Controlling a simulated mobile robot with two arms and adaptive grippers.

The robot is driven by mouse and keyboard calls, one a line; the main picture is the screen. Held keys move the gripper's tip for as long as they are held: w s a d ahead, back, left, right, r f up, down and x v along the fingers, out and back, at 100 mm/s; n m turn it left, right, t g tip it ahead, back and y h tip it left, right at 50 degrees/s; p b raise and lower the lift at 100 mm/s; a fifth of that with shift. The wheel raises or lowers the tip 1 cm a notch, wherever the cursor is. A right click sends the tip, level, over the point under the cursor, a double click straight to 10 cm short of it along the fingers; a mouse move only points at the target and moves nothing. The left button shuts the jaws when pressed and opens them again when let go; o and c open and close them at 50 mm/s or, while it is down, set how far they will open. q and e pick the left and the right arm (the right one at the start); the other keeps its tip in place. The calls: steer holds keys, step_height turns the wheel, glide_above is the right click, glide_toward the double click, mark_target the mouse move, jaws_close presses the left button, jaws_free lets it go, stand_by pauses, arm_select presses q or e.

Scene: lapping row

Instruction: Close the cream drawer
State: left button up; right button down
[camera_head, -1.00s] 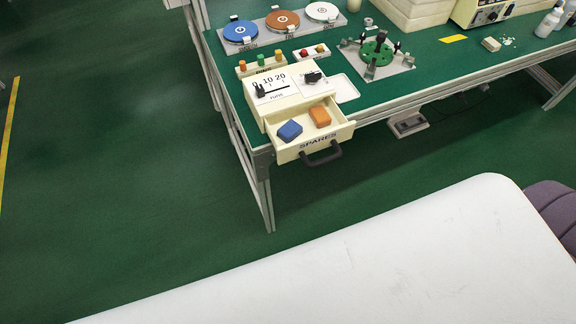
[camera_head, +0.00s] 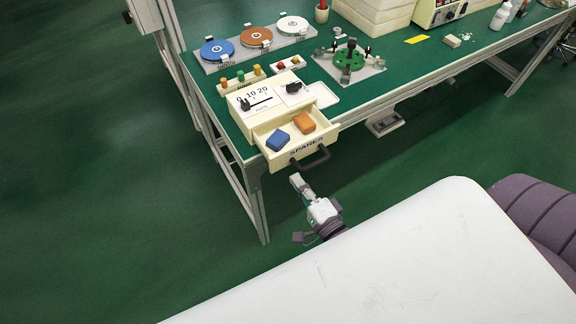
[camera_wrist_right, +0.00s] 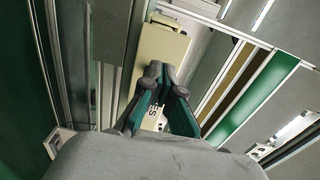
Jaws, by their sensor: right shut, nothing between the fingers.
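The cream drawer (camera_head: 273,163) labelled SPARES stands pulled out of the cream box at the bench corner. It holds a blue block (camera_head: 278,140) and an orange block (camera_head: 304,123). Its dark handle (camera_head: 318,160) sticks out from the front. My right gripper (camera_head: 296,179) is shut and empty, in front of and just below the drawer front in the picture; I see no contact. In the right wrist view the shut fingers (camera_wrist_right: 162,72) overlap the cream drawer (camera_wrist_right: 160,45), with part of its lettering showing between them. My left gripper is out of view.
The green bench (camera_head: 397,62) carries coloured discs on a plate, small pegs, and a green fixture (camera_head: 349,59) on a plate. A bench leg (camera_head: 254,205) stands below the drawer. A white surface (camera_head: 400,255) fills the foreground, with a purple seat (camera_head: 535,215) at right.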

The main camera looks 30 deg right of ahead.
mark_target(283, 162)
steer(key=w, duration=0.5)
steer(key=shift+a+p, duration=0.2)
steer(key=shift+p, duration=0.1)
